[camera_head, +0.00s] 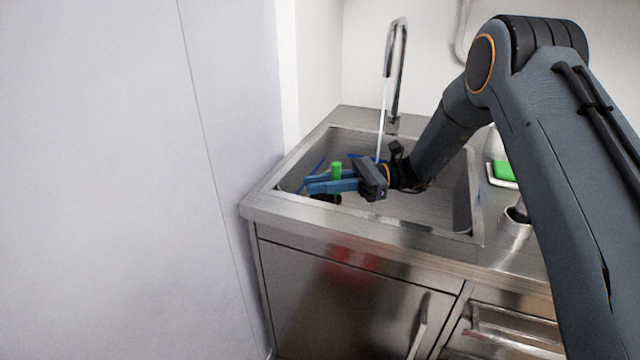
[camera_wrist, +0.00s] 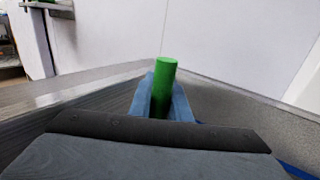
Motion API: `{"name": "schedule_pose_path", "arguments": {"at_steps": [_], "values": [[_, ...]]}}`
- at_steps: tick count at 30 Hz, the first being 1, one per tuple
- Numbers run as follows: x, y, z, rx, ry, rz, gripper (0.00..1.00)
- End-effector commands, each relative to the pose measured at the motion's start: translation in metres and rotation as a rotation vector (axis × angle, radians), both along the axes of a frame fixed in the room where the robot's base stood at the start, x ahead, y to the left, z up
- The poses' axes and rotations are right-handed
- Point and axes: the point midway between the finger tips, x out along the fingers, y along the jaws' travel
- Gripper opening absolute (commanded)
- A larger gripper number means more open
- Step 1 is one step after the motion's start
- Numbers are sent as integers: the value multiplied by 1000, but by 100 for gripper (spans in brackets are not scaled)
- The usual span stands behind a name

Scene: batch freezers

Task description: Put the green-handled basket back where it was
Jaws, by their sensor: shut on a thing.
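The green handle (camera_head: 336,170) of the basket stands upright between the blue fingers of my gripper (camera_head: 330,184) over the left part of the sink. In the wrist view the same green handle (camera_wrist: 164,88) is pinched between the two fingertips (camera_wrist: 163,100). My gripper is shut on it. The basket's body is mostly hidden. Thin blue edges (camera_head: 318,167) show in the sink near the handle, and a dark piece shows below the fingers; I cannot tell whether they belong to the basket or whether it touches the sink bottom.
The steel sink (camera_head: 430,217) has a raised rim around the gripper. A tall faucet (camera_head: 398,65) stands behind, with a thin pale stream below it. A green sponge (camera_head: 504,171) and a metal cup (camera_head: 516,222) are at the right. A pale wall panel (camera_head: 110,180) is close at left.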

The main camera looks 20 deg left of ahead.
Motion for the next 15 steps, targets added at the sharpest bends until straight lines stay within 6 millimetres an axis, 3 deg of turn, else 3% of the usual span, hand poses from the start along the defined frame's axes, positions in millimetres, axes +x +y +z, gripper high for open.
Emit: {"name": "schedule_pose_path", "arguments": {"at_steps": [4,5,7,15], "values": [[0,0,-5,0,0,0,0],[0,0,-4,0,1,0,22],[0,0,-4,0,1,0,33],[0,0,-4,0,0,0,35]]}}
